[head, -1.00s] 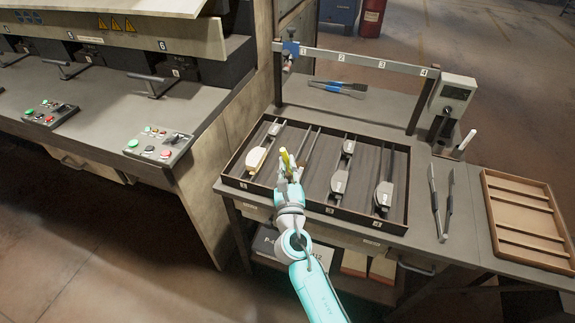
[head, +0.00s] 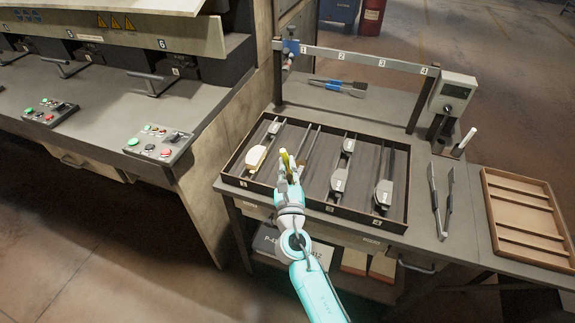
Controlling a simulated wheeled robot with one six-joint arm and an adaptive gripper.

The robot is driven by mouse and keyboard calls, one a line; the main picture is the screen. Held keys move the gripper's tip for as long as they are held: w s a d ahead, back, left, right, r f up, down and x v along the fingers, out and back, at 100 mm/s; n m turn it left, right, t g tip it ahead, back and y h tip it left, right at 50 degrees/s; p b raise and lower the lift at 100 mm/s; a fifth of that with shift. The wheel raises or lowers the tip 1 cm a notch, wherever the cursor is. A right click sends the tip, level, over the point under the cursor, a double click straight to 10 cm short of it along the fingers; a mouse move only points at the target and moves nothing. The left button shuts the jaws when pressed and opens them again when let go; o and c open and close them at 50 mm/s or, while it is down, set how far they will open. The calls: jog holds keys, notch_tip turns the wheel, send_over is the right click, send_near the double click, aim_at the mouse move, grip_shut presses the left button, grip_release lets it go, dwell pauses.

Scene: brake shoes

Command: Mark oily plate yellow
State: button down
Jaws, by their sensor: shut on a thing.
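My gripper (head: 286,170) is shut on a slim yellow marker (head: 284,157), held upright over the front left part of the dark parts tray (head: 297,204). In the tray's leftmost lane lies a brake plate with a pale, yellowish pad (head: 256,157), just left of the marker and apart from it in the picture. Two more plates with grey pads lie further right, one in the middle (head: 340,179) and one at the right (head: 384,192). Which plate is oily cannot be told at this size. My gripper hides part of the tray's second lane.
A rail (head: 360,60) with numbered tags spans the bench's back. Two long tools (head: 442,200) and a brown slatted tray (head: 522,218) lie further right. A press with control boxes (head: 158,144) stands left.

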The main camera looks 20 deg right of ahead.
jog(key=shift+w+d, duration=0.6)
jog(key=shift+w, duration=0.2)
jog(key=shift+w+d, duration=0.55)
jog(key=shift+w, duration=0.25)
dwell(3.2)
notch_tip(320, 180, up, 7)
dwell(1.1)
dwell(0.4)
